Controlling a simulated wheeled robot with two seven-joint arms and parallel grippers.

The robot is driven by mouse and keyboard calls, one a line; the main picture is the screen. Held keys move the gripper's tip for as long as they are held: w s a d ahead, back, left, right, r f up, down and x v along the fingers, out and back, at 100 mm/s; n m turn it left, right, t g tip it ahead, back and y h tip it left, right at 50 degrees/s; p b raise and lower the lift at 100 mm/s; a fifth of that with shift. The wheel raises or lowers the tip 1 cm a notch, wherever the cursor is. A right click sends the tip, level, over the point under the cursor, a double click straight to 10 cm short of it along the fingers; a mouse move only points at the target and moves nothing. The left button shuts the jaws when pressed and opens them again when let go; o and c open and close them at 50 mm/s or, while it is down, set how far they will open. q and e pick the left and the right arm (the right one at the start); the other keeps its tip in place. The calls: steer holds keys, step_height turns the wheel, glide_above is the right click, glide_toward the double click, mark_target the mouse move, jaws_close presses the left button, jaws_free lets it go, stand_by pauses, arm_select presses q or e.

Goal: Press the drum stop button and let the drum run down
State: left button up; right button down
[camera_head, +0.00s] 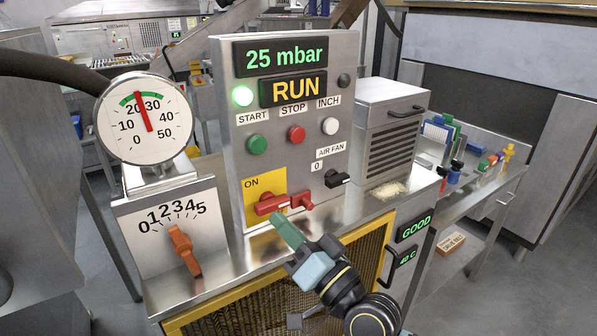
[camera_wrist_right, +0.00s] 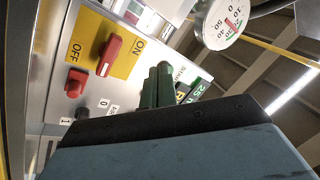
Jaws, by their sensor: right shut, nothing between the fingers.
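The red STOP button (camera_head: 296,134) is on the upright steel panel (camera_head: 225,120), between the green START button (camera_head: 257,145) and the white INCH button (camera_head: 330,126). The panel displays read 25 mbar (camera_head: 285,55) and RUN (camera_head: 296,87), and a green lamp (camera_head: 242,96) is lit. My right gripper (camera_head: 279,222) is shut and empty, below the STOP button and in front of the lower panel near the red handle. Its green fingers (camera_wrist_right: 157,87) show in the right wrist view, where the STOP button cannot be seen. My left gripper is not in view.
A red handle (camera_head: 270,204) sticks out by the yellow ON plate. A dial gauge (camera_head: 145,118) and an orange selector knob (camera_head: 184,250) stand left. A louvred box (camera_head: 390,140) stands right. Yellow-framed mesh (camera_head: 300,275) is below. Room in front of the buttons is clear.

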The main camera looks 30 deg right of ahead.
mark_target(297, 135)
steer(key=d+r+m+t+h, duration=0.4)
steer(key=d+r+m+h, duration=0.4)
steer(key=m+h, duration=0.6)
steer(key=shift+d, duration=1)
steer(key=w+b, duration=0.1)
steer(key=w, duration=0.7)
steer(key=shift+w+a, duration=0.3)
steer(key=shift+a, duration=0.05)
steer(key=shift+w, duration=0.15)
steer(key=shift+w, duration=0.3)
